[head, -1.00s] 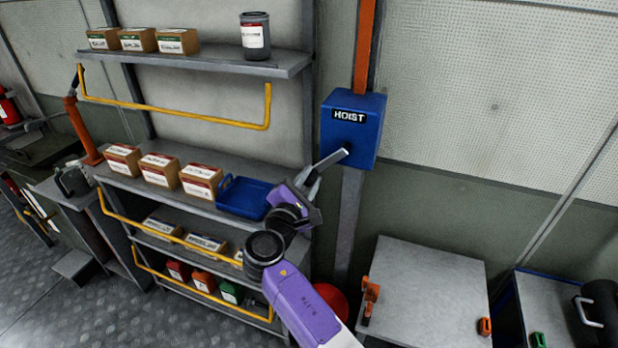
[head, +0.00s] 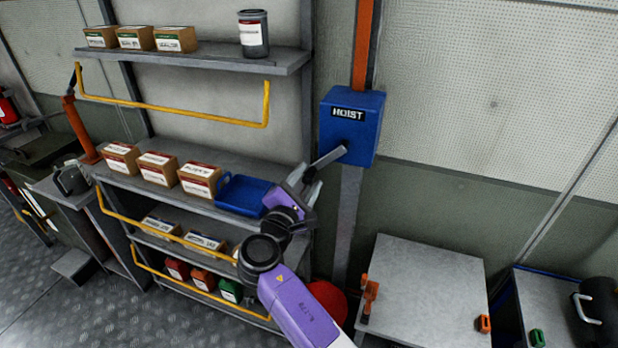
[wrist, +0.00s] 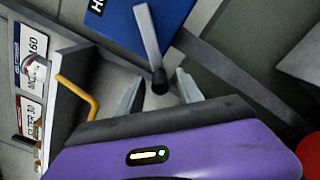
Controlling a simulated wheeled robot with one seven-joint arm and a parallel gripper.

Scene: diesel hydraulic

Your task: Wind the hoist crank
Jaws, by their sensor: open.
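The blue hoist box (head: 351,128) with its HOIST label is fixed on a post against the wall. Its grey crank arm (head: 328,157) points left and down from the box's lower front. In the wrist view the crank arm (wrist: 148,35) ends in a dark round grip (wrist: 160,82). My gripper (head: 316,182) is at the crank's outer end, below and left of the box. In the wrist view my gripper (wrist: 159,92) is open, with the dark grip showing between its two fingers. I cannot tell whether a finger touches it.
Shelves stand close on the left, with a blue tray (head: 243,195), cardboard boxes (head: 158,168) and a yellow rail (head: 180,108). A grey cabinet (head: 425,290) stands low at right. A red round object (head: 328,300) is below the hoist. The wall right of the box is clear.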

